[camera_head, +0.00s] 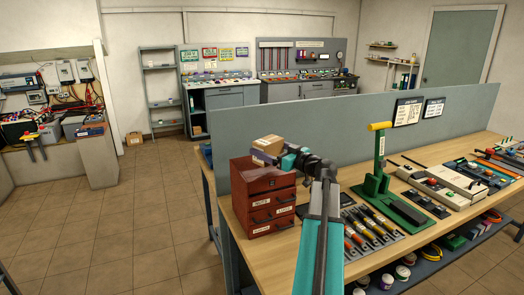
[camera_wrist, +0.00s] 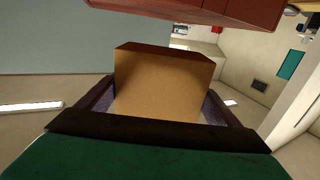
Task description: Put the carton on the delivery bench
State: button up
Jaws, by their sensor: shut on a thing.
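My gripper (camera_head: 280,157) is shut on a brown carton (camera_head: 267,144) at the end of my teal arm. In the head view the carton appears just above and behind the top of a red drawer cabinet (camera_head: 264,182); I cannot tell whether they touch. In the wrist view the carton (camera_wrist: 160,85) sits between the two dark fingers, its plain brown face toward the camera. A long wooden workbench (camera_head: 312,250) lies under my arm. No bench carries a sign I can read as the delivery bench.
A grey panel (camera_head: 345,130) stands along the workbench's back edge. Screwdrivers (camera_head: 370,222), a green lever press (camera_head: 378,183) and other tools crowd the top. A side bench (camera_head: 60,148) is at left, a grey counter (camera_head: 225,97) at the back. The tiled floor (camera_head: 120,215) at left is open.

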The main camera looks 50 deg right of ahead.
jog(key=w, duration=0.2)
jog(key=w+d+p, duration=0.1)
jog(key=w, duration=0.1)
jog(key=shift+w+f, duration=0.15)
jog(key=shift+w, duration=0.05)
jog(key=shift+f+p, duration=0.2)
jog(key=shift+p, duration=0.1)
jog(key=shift+f+p, duration=0.9)
jog(key=shift+f, duration=0.7)
jog(key=shift+f+b, duration=0.15)
jog(key=shift+b, duration=0.2)
jog(key=o, duration=1.3)
jog(key=shift+o, duration=0.2)
jog(key=shift+r+p, duration=0.2)
jog(key=shift+p, duration=0.1)
